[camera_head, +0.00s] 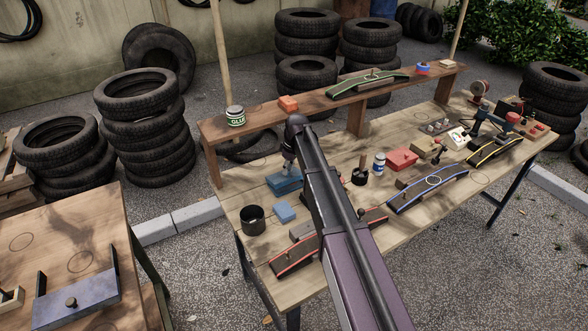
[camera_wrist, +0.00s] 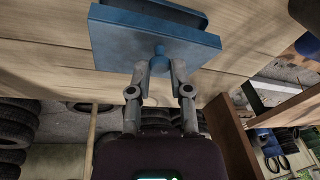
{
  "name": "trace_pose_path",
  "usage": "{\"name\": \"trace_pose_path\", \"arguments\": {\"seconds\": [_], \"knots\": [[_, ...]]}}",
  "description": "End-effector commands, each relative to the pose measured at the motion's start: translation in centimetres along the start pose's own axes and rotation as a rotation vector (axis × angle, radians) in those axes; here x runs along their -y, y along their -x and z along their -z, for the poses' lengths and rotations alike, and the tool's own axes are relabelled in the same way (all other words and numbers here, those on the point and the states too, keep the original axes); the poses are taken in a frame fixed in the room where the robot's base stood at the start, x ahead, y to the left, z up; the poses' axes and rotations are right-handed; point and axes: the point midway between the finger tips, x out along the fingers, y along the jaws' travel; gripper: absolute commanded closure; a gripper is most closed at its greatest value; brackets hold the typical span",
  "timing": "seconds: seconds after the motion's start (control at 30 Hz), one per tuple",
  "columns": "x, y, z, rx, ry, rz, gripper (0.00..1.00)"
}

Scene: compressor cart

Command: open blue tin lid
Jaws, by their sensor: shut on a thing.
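The blue tin (camera_head: 286,184) stands on the workbench, left of the middle, partly hidden behind my arm. My gripper (camera_head: 289,162) reaches down over it from above. In the wrist view the blue lid (camera_wrist: 115,38) fills the top middle, with a small round blue knob (camera_wrist: 160,52) on its face. My gripper (camera_wrist: 160,66) has its two grey fingers closed around this knob. Another blue edge, seemingly the tin's body (camera_wrist: 165,8), shows beyond the lid. I cannot tell how far the lid stands apart from the body.
A smaller blue block (camera_head: 284,212) and a dark open can (camera_head: 252,220) stand close by. A raised shelf (camera_head: 328,103) runs behind, with a glue can (camera_head: 235,116) and an orange block (camera_head: 288,103). A red box (camera_head: 401,159) and curved colored pieces lie to the right.

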Motion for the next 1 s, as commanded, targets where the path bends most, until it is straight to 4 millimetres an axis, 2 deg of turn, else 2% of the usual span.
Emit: {"name": "trace_pose_path", "arguments": {"seconds": [0.5,1.0], "knots": [[-0.2,0.9,3.8,-0.002,0.014,-0.008,1.00],[-0.2,0.8,4.6,-0.002,0.017,-0.007,1.00]]}}
